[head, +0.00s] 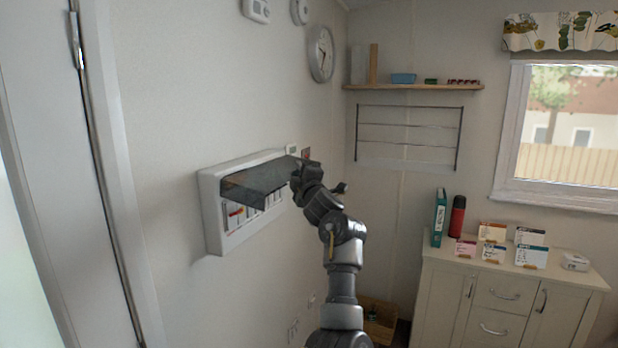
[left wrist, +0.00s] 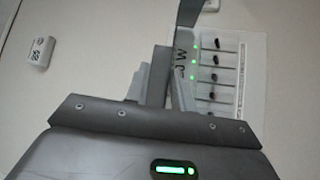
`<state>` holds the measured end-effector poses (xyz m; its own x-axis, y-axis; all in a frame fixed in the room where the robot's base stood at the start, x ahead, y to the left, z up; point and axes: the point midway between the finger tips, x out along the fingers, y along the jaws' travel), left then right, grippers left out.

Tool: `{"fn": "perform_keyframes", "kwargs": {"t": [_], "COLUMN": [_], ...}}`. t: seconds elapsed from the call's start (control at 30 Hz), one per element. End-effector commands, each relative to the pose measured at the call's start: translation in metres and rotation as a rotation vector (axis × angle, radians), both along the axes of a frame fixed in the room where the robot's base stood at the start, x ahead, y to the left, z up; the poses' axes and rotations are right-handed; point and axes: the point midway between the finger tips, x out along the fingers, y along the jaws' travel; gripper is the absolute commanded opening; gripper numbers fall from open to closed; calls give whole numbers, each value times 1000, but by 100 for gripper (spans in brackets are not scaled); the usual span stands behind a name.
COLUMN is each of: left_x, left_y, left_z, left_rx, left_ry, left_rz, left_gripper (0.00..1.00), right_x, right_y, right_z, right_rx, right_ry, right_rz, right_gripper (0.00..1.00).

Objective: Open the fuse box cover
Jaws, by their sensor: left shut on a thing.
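The white fuse box (head: 211,205) is mounted on the left wall. Its dark translucent cover (head: 255,180) is hinged at the top and stands tilted outward, with switches showing below it. My left gripper (head: 298,176) is at the cover's right end and is shut on it; the exact contact is hard to see in the head view. In the left wrist view the gripper's fingers (left wrist: 162,88) meet at the cover's edge (left wrist: 188,14), and the switch panel (left wrist: 230,75) with green lights lies behind. My right gripper is not in view.
A cream cabinet (head: 452,290) with cards, a binder and a red flask stands at the right. A wall shelf (head: 415,87), wire rack (head: 409,140) and clock (head: 320,54) are beyond the arm. A door frame is at the left.

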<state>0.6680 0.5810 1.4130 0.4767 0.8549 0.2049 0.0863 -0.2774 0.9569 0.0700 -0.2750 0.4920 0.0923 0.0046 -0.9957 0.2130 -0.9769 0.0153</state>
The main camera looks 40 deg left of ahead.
Motion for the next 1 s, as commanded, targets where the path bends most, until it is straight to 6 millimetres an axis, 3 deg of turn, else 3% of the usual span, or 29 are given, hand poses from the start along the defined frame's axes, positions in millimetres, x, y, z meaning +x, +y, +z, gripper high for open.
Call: {"fn": "perform_keyframes", "kwargs": {"t": [0.47,0.5,0.57,0.87,1.0], "left_x": [-3,-3,-3,-1,-7], "left_y": [3,3,3,-1,-13], "left_z": [5,5,5,1,-5], "left_rx": [-3,-3,-4,-9,-8], "left_ry": [-7,-7,-6,-5,-6], "left_rz": [8,8,7,2,1], "left_gripper": [0,30,38,40,40], "right_x": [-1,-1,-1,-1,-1], "right_y": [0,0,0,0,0], "right_z": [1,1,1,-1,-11], "right_rx": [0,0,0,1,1], "right_ry": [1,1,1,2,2], "right_rz": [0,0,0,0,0], "right_gripper": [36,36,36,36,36]}}
